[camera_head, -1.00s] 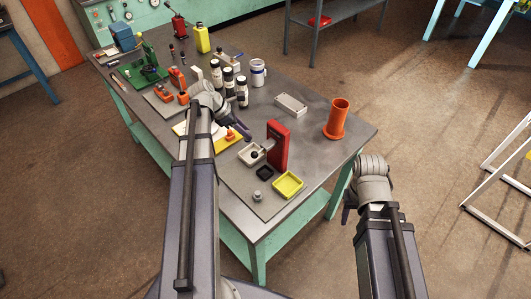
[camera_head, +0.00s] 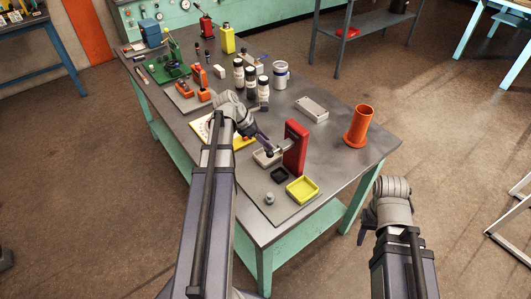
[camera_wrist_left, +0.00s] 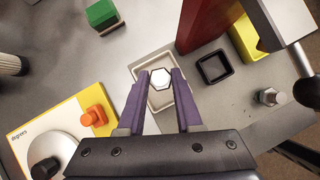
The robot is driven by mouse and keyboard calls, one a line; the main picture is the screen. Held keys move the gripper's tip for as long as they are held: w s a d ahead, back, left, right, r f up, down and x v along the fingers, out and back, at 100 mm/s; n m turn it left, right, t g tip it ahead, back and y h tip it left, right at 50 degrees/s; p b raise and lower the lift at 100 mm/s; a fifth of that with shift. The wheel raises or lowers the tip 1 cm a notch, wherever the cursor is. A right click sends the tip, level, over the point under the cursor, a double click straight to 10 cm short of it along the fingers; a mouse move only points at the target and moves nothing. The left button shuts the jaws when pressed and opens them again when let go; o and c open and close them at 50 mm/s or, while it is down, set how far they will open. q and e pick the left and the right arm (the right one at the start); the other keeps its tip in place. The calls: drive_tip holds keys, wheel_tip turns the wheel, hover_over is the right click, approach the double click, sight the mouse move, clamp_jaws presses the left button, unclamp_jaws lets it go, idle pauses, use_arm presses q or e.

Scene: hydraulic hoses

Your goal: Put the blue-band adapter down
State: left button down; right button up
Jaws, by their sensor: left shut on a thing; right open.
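My left gripper (camera_head: 267,146) has purple fingers shut on a small metal piece with a hexagonal end, the adapter (camera_wrist_left: 161,78). I see its end face in the left wrist view; no blue band shows. The fingers are over a pale, shallow tray (camera_wrist_left: 139,72), which also shows in the head view (camera_head: 262,160). I cannot tell whether the adapter touches the tray floor. My right gripper (camera_head: 364,231) is open and empty, off the table's right side.
A red upright block (camera_head: 295,148) stands close beside the pale tray. A small black tray (camera_head: 280,174), a yellow tray (camera_head: 302,190) and a metal fitting (camera_head: 269,198) sit nearer the front. Bottles (camera_head: 251,83) and an orange cylinder (camera_head: 358,127) stand farther back.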

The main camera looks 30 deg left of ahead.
sight(265, 151)
use_arm(q)
drive_tip(key=shift+f, duration=0.1)
wheel_tip(265, 151, down, 3)
drive_tip(key=b, duration=0.3)
drive_tip(key=shift+f+b, duration=0.2)
drive_tip(key=shift+b, duration=0.15)
drive_tip(key=shift+f, duration=0.2)
drive_tip(key=c, duration=0.6)
unclamp_jaws()
drive_tip(key=shift+r, duration=0.15)
